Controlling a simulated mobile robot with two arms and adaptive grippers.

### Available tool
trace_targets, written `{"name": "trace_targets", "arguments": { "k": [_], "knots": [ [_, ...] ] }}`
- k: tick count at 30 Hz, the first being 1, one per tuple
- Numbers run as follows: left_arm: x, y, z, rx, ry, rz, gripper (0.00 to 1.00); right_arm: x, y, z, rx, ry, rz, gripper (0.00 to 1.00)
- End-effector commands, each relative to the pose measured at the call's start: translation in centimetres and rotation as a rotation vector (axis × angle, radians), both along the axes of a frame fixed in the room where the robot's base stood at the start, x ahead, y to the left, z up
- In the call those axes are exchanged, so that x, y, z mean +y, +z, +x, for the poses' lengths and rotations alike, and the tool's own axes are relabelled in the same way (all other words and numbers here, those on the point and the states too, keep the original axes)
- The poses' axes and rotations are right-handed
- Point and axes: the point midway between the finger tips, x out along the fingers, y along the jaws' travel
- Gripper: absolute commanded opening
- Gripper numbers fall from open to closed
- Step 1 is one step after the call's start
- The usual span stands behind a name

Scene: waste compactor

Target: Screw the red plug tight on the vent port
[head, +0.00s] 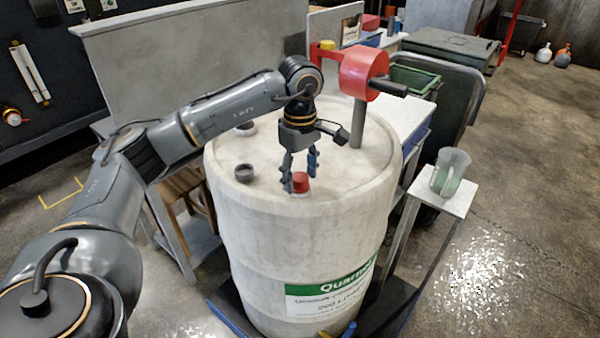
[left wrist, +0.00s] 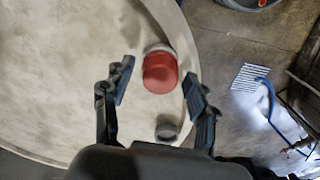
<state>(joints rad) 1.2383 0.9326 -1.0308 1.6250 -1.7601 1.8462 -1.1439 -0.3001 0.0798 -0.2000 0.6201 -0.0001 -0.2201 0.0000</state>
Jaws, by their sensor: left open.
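The red plug (head: 300,182) sits on top of the white drum (head: 225,215), near its front rim. In the left wrist view the red plug (left wrist: 160,75) stands on a pale round collar (left wrist: 158,48), which looks like the vent port. How far it is screwed in cannot be told. My left gripper (head: 300,176) points down over the plug, with its fingers open. In the left wrist view the plug shows in the gap between the fingertips (left wrist: 158,72), touching neither finger as far as I can see. My right gripper is not in view.
A red pump with a black handle (head: 362,72) rises from the drum's back on a grey pipe. Grey fittings (head: 244,173) and (head: 246,128) sit on the lid's left side. A clear jug (head: 450,172) stands on a small stand (head: 427,185) to the right.

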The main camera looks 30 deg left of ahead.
Motion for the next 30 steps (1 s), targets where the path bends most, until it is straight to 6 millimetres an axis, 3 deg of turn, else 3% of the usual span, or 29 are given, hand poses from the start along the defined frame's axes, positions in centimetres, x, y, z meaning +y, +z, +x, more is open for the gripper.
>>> {"name": "trace_targets", "arguments": {
  "k": [8,15,22,30],
  "knots": [
    [0.0,0.0,0.0,0.001,0.190,0.000,0.58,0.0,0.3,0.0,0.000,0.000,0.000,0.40],
    [0.0,0.0,0.0,0.001,0.497,-0.001,0.58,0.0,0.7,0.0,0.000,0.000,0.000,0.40],
    [0.0,0.1,0.0,0.000,0.641,0.000,0.58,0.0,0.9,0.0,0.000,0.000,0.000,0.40],
    [0.0,0.0,0.0,0.001,0.971,0.000,0.58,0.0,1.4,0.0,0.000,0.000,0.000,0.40]
  ]
}}
